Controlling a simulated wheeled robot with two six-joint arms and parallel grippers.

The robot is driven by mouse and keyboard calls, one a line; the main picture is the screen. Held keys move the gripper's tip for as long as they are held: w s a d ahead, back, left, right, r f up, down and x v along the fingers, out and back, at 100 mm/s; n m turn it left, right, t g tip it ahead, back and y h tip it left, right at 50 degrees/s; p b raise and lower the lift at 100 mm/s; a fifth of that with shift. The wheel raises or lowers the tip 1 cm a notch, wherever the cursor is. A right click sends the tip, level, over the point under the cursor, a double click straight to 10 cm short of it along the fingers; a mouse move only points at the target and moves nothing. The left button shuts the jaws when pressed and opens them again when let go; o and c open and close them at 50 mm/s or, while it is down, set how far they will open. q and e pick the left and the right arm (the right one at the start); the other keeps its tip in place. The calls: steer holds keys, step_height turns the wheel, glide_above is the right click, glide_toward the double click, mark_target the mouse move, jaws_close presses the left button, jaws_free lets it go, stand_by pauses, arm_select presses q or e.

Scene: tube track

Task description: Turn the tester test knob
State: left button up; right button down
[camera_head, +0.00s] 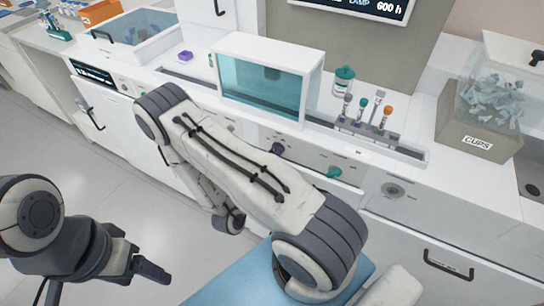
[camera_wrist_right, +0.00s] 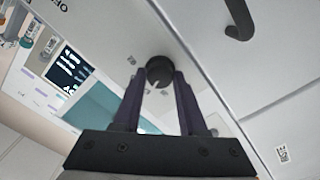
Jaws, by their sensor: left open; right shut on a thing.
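In the right wrist view, my right gripper (camera_wrist_right: 160,84) is shut on a round black knob (camera_wrist_right: 160,72), its two fingers on either side of it. The knob stands out from a white panel (camera_wrist_right: 110,45). In the head view my right arm crosses the middle, and its gripper is hidden behind it. A dark knob (camera_head: 278,149) and a teal knob (camera_head: 334,172) show on the white front panel to the right of the arm. I cannot tell how the held knob is turned. My left gripper (camera_head: 146,257) is open and empty over the floor at lower left.
A white case with a teal window (camera_head: 262,87) stands on the counter. To its right are a rack with several capped tubes (camera_head: 366,130) and a bin labelled CUPS (camera_head: 478,135). A drawer handle (camera_head: 448,265) sticks out at lower right. Open floor (camera_head: 110,180) lies at left.

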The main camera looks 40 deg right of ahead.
steer(key=m+b, duration=0.1)
steer(key=m, duration=0.5)
steer(key=shift+f+m, duration=0.1)
steer(key=shift+m, duration=0.2)
stand_by(0.5)
steer(key=shift+c, duration=2.3)
jaws_free()
steer(key=b+v, duration=0.1)
steer(key=v, duration=0.9)
steer(key=shift+s+a, duration=0.15)
steer(key=shift+a, duration=0.1)
